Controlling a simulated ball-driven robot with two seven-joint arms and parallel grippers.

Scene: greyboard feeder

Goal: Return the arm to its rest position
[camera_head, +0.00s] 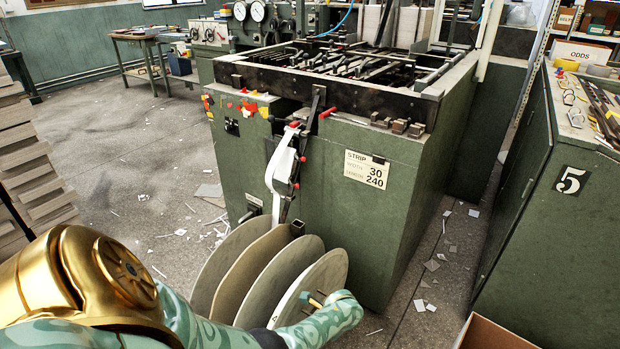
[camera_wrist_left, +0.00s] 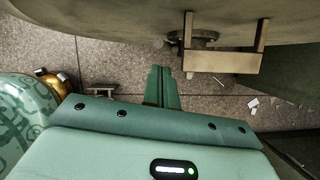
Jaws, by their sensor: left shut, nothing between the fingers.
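My left arm (camera_head: 185,318), gold at the shoulder and patterned teal further out, comes in from the lower left of the head view. Its far end (camera_head: 335,315) is in front of the rightmost round disc. My right gripper is in neither view.
A green feeder machine (camera_head: 310,175) fills the middle, with several grey discs (camera_head: 268,275) at its front and a white strip (camera_head: 279,170) hanging. A green cabinet (camera_head: 550,230) marked 5 is at right, an open cardboard box (camera_head: 490,335) below it. Stacked boards (camera_head: 35,160) are at left.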

